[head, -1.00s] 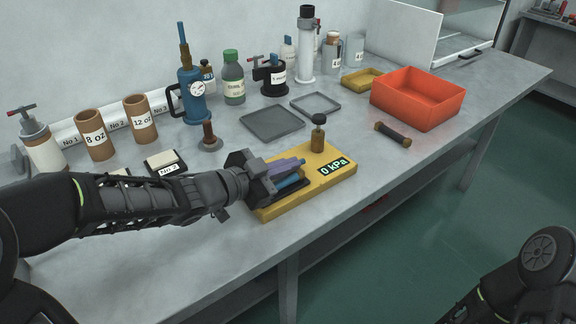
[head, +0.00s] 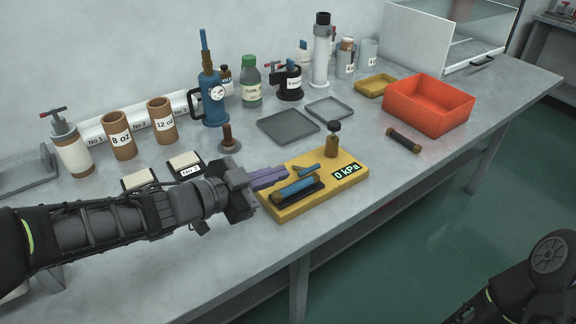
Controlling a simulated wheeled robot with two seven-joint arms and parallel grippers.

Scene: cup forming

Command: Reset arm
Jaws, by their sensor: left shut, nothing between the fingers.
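My left gripper (head: 268,178) is shut and empty. Its purple fingers point right over the back left edge of the yellow gauge board (head: 322,201). The board carries a blue cylinder (head: 297,189) in a dark cradle, a small blue handle (head: 308,168), a brass post with a black knob (head: 333,140) and a display (head: 347,171) reading 0 kPa. The fingers look apart from the blue cylinder. Part of my right arm shows at the lower right; its gripper is out of view.
Brown 8 oz and 12 oz cups (head: 120,135), a blue pump (head: 211,100) and bottles stand at the back. Grey trays (head: 288,127), an orange bin (head: 429,104) and a dark rod with brown ends (head: 404,140) lie beyond the board. The bench front right of the board is clear.

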